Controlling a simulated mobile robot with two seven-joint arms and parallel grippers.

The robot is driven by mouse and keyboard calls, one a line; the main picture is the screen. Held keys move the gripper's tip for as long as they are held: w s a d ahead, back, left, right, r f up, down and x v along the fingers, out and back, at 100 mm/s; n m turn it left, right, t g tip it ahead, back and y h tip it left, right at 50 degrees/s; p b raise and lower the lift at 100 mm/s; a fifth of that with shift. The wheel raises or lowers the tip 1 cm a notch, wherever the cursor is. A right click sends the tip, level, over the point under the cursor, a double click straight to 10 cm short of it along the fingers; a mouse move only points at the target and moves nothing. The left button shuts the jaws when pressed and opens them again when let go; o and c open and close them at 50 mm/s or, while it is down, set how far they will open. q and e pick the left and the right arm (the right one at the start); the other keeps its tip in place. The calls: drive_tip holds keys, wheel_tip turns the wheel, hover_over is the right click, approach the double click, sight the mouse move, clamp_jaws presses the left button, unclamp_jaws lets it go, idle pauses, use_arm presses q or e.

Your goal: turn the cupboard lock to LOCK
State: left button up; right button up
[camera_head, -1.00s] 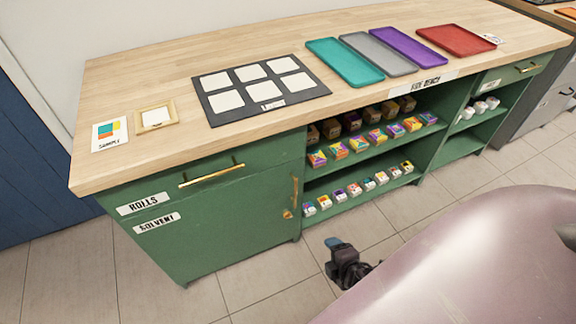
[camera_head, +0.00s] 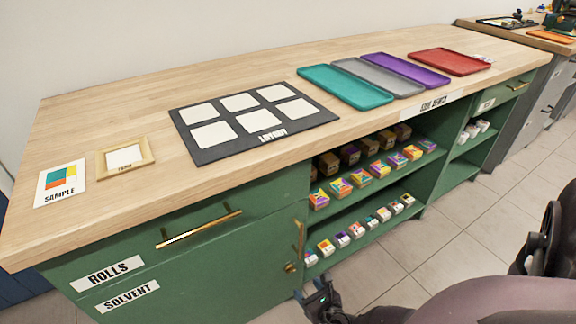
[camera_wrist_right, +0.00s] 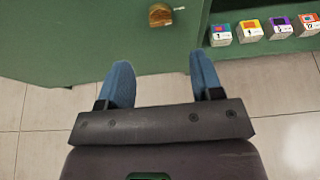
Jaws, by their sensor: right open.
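The green cupboard door (camera_head: 225,282), labelled SOLVENT, is shut. Its lock is a small round brass knob (camera_head: 290,267) low on the door's right side, below the upright brass handle (camera_head: 299,238). In the right wrist view the knob (camera_wrist_right: 160,15) is at the top middle, with a small pale mark at its right; I cannot read its setting. My right gripper (camera_head: 312,290) is open and empty, low in front of the cupboard. In the right wrist view its two blue fingers (camera_wrist_right: 161,72) point towards the door, apart from the knob. My left gripper is out of view.
Open shelves (camera_head: 350,225) with several small boxes are right of the door. The wooden worktop (camera_head: 90,125) overhangs above, carrying a layout board (camera_head: 255,127) and coloured trays. A drawer handle (camera_head: 200,229) sticks out above the door. Tiled floor (camera_head: 470,250) is free to the right.

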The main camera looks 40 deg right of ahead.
sight(290, 269)
drive_tip(key=b+x, duration=0.2)
drive_tip(key=x, duration=0.7)
drive_tip(key=shift+b, duration=0.35)
drive_tip(key=shift+f, duration=0.1)
drive_tip(key=c, duration=0.9)
